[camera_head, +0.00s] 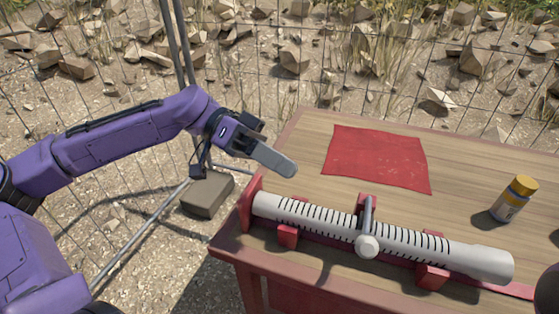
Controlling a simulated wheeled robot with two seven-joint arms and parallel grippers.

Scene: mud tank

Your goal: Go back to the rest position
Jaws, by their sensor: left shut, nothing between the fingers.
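My left arm comes in from the left, purple, and its gripper (276,160) is shut with nothing in it. The gripper hangs over the left part of the wooden table (300,150), above and behind the left end of a white tube. It looks apart from the tube and from the red cloth. My right gripper does not show as a gripper; a dark rounded shape at the lower right edge is too cut off to tell.
The white slotted tube (300,211) lies on red supports along the table's front, with a grey handle (367,243). A red cloth (378,158) lies flat behind it. A yellow-capped bottle (513,199) stands at right. A wire fence and a stone block (207,194) are beyond the table.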

